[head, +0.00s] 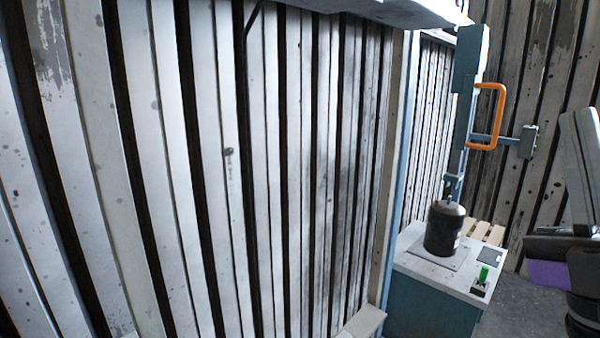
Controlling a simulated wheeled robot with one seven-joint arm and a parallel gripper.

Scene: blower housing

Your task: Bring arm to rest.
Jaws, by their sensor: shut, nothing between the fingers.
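My gripper is not in view, and I cannot make out my arm for certain in the head view. The picture shows no fingers, so how the arm is posed does not show.
A pale ribbed wall (215,175) fills the left and middle. At right a blue-grey cabinet (425,305) bears a dark cylinder (443,230) and a green switch (484,274). Above it stands a column with an orange handle (500,115). A grey and black thing at the right edge is unclear.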

